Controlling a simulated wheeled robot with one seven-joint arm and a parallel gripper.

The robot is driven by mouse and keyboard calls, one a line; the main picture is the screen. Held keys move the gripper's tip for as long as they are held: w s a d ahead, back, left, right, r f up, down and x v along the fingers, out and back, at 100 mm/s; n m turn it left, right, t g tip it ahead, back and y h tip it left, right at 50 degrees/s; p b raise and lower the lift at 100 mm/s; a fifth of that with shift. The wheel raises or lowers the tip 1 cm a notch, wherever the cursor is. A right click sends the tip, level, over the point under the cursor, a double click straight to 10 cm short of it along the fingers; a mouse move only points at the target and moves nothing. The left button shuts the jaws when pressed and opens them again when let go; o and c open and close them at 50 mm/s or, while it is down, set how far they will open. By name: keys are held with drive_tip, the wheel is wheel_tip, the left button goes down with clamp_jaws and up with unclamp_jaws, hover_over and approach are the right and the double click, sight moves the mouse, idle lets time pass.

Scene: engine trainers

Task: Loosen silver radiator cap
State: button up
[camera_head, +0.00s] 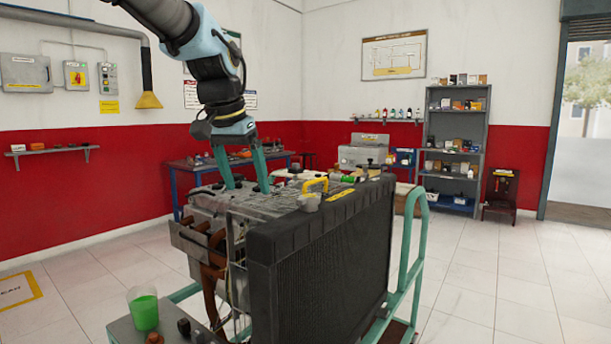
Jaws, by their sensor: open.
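The engine trainer has a large black radiator (330,255) at its front with the engine block (225,202) behind it. A small pale grey piece (308,202) sits by the radiator's top edge, below a yellow handle-like part (315,184). It may be the silver radiator cap, but it is too small to tell. My gripper (247,188) points down over the engine top, left of that piece. Its two teal fingers are spread apart with nothing between them. Whether the fingertips touch the engine is unclear.
A green cup (145,309) stands on the trainer's front left shelf. A teal rail (408,255) rises at the right of the radiator. A blue workbench (178,178) and a grey shelf rack (455,148) stand behind. The tiled floor at right is clear.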

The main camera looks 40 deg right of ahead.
sight(309, 195)
drive_tip(key=s+d+r+m, duration=0.3)
drive_tip(key=s+d+r, duration=0.3)
drive_tip(key=d+r, duration=0.1)
drive_tip(key=shift+g+h, duration=0.3)
drive_tip(key=shift+h, duration=0.1)
drive_tip(key=p+x, duration=0.1)
drive_tip(key=x, duration=0.4)
drive_tip(key=p+x, duration=0.2)
drive_tip(key=x, duration=0.3)
drive_tip(key=shift+s+d+f, duration=0.15)
drive_tip(key=shift+s+d, duration=0.05)
drive_tip(key=shift+d, duration=0.05)
drive_tip(key=shift+c, duration=0.4)
drive_tip(key=c, duration=1.3)
